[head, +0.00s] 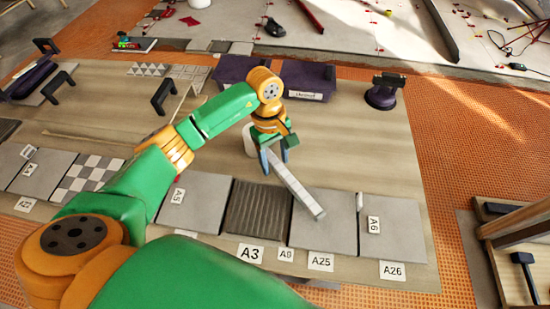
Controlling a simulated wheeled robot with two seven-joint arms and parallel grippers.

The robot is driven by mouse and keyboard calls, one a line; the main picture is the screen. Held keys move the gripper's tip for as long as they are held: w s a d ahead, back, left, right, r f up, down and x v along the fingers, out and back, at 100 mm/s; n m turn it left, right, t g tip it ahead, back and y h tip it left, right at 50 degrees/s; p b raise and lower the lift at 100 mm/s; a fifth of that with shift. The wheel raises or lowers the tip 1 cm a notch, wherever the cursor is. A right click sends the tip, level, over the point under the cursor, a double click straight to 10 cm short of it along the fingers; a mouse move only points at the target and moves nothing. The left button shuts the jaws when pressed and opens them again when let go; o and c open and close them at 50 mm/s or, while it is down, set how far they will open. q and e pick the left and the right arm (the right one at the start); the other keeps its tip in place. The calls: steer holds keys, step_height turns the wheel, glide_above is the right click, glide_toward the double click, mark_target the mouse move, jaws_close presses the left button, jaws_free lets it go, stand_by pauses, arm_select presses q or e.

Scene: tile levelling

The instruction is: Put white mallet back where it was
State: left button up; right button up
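My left arm comes in from the lower left, and its gripper (275,157) points down over the middle of the board. Its dark fingers are on either side of a pale grey-white handle, close to the white mallet's head, and look shut on it. The white mallet (249,140) shows its white head just left of the fingers, partly hidden by the gripper. The handle (303,196) runs down to the right over the grey tiles. I cannot tell whether the mallet touches the surface beneath. My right gripper is not in view.
Grey tiles lie along the front, including a ribbed tile (258,212) and a checkered tile (92,174). Purple bins (308,78) and a dark suction cup (382,94) stand behind. A wooden tray (512,270) with a black-headed tool is at right. The board (350,140) right of the gripper is clear.

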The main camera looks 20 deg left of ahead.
arm_select(q)
step_height(320, 180, up, 12)
steer(key=w+a, duration=0.1)
steer(key=shift+a, duration=0.35)
